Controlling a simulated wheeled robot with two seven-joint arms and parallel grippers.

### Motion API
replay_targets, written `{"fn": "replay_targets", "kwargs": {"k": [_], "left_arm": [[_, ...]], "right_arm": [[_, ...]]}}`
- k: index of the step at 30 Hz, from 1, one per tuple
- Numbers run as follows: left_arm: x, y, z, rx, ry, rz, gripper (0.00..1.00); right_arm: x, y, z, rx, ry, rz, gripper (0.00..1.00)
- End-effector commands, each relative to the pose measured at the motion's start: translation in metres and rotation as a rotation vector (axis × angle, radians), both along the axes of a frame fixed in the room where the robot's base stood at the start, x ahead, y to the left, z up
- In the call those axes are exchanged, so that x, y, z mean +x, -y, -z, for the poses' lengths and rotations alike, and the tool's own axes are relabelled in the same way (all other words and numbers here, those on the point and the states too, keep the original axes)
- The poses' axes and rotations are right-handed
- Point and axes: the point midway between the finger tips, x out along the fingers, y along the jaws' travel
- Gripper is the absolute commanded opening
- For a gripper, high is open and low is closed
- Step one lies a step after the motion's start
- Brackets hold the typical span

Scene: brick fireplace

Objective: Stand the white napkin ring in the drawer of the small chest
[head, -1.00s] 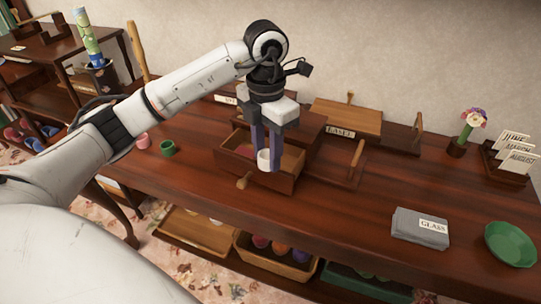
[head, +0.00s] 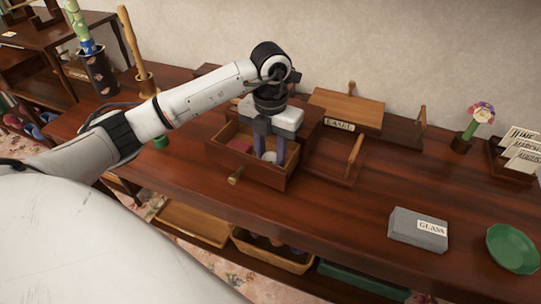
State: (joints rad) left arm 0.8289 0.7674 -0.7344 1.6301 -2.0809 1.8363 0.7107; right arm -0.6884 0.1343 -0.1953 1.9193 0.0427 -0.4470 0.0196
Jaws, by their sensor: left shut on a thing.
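The small chest (head: 308,128) stands at the back of the wooden table, with its drawer (head: 262,178) pulled out toward me. My left gripper (head: 269,155) points down into the drawer, shut on the white napkin ring (head: 268,157). The ring is low between the fingers, inside the drawer walls; whether it touches the drawer floor is hidden by the front panel. A red thing (head: 239,146) lies in the left part of the drawer. My arm and gripper hide much of the chest. My right gripper is not in view.
A grey GLASS box (head: 415,230), a green bowl (head: 512,248) and a flower vase (head: 463,140) stand further right. A green cup (head: 160,142) is left, partly behind my arm.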

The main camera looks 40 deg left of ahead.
Motion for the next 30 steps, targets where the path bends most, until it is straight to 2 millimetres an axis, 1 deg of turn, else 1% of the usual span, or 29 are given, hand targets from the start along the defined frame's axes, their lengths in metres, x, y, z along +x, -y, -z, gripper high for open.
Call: {"fn": "replay_targets", "kwargs": {"k": [2,8,11,12,13,14,23,26,29,30], "left_arm": [[0.000,0.000,0.006,-0.001,0.001,0.000,0.10],[0.000,0.000,0.006,-0.001,0.002,0.000,0.10],[0.000,0.000,0.009,0.000,0.002,0.000,0.10],[0.000,0.000,0.009,0.000,0.002,0.000,0.33],[0.000,0.000,0.008,-0.001,0.002,0.000,0.38],[0.000,0.000,0.008,0.000,0.002,0.000,0.39],[0.000,0.000,0.005,-0.001,0.002,0.000,0.39],[0.001,0.000,-0.003,0.001,0.004,0.000,0.39],[0.002,0.000,-0.020,0.000,0.007,0.000,0.39],[0.002,0.000,-0.028,0.000,0.007,0.000,0.39]], "right_arm": [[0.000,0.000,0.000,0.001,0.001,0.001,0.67],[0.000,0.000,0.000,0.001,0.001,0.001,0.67],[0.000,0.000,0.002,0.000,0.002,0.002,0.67],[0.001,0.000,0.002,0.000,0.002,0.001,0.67],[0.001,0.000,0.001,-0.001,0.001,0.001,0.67],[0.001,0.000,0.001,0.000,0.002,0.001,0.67],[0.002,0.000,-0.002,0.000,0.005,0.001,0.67],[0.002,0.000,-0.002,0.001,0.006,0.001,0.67],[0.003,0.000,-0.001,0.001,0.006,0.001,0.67],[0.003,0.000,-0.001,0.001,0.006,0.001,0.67]]}}
